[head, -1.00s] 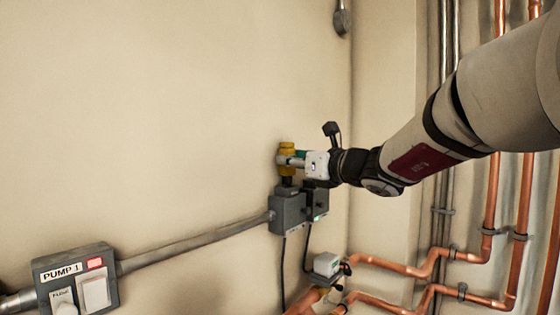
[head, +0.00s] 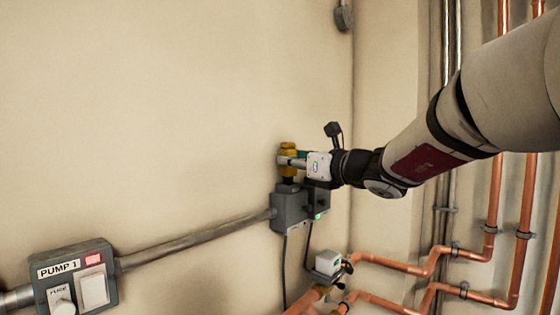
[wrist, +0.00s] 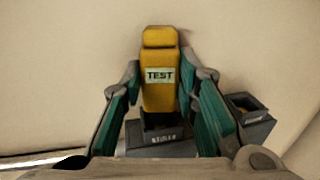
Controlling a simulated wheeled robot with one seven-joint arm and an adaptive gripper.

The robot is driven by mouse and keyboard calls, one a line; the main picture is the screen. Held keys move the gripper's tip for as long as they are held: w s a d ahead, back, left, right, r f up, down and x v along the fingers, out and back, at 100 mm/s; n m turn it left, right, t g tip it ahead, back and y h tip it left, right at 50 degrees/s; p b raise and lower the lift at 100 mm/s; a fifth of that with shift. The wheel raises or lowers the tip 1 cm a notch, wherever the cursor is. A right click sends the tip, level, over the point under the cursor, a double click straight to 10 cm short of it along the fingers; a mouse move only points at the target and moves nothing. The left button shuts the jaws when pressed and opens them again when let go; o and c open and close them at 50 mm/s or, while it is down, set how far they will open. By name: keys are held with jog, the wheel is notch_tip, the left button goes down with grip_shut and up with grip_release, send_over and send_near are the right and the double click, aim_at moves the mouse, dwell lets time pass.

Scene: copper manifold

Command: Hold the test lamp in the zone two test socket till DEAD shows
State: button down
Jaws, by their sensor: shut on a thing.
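The yellow test lamp (wrist: 160,96) stands upright between the teal pads of my gripper (wrist: 160,100) in the wrist view, its TEST label facing the camera. My gripper (head: 290,162) is shut on the lamp (head: 288,147) in the head view. The lamp's dark lower end meets the top of a grey wall box (head: 290,211), which also shows below it in the wrist view (wrist: 135,142). I cannot tell how deep it sits in the socket. A small green light (head: 318,216) shows on the box's side. I cannot read DEAD anywhere.
A PUMP 1 switch box (head: 75,278) with a red light is on the wall at lower left, joined to the grey box by a conduit (head: 195,240). Copper pipes (head: 400,268) and a small valve head (head: 328,263) are at lower right.

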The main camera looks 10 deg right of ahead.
aim_at(292, 146)
jog(key=shift+f+b, duration=0.35)
jog(key=shift+f, duration=0.2)
jog(key=shift+r, duration=0.15)
dwell(1.5)
jog(key=shift+r+p, duration=1.4)
jog(key=shift+r, duration=0.7)
